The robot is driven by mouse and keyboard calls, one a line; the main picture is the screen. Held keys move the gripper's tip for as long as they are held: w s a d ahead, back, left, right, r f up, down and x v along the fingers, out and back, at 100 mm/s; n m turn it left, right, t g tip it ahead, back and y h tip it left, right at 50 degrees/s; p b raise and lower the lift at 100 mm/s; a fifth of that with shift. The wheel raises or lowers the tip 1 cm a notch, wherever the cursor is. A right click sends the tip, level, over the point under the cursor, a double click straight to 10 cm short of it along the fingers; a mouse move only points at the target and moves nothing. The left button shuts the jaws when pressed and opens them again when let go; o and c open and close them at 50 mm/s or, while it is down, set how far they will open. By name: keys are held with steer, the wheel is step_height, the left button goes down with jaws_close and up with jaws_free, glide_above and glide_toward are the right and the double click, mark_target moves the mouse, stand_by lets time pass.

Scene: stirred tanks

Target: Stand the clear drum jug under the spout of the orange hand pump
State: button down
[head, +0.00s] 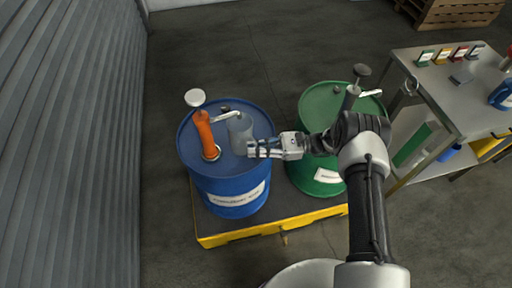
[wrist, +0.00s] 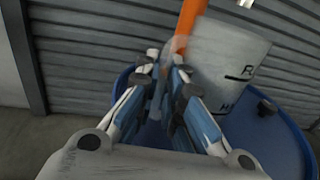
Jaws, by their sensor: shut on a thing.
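The orange hand pump (head: 206,136) stands on the blue drum (head: 222,184), with a white round knob on top and a pale spout pointing right. The clear drum jug (head: 240,133) is on or just above the drum top, below the spout's end; I cannot tell if its base touches. My gripper (head: 254,150) is shut on the jug from the right. In the wrist view the jug (wrist: 230,65) shows dark level marks and looks tilted in the picture, with the orange pump (wrist: 188,22) behind it. The fingers (wrist: 168,90) close on its handle side.
A green drum (head: 318,110) with a dark pump stands to the right, under my arm. Both drums stand on a yellow-edged pallet (head: 270,226). A steel bench (head: 450,75) with small boxes and a blue jug (head: 502,96) is at the right. A ribbed wall (head: 70,150) is at the left.

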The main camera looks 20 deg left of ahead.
steer(key=shift+f, duration=0.2)
steer(key=c, duration=1.6)
jaws_free()
steer(key=shift+c, duration=0.2)
steer(key=shift+d, duration=0.1)
steer(key=v, duration=1.2)
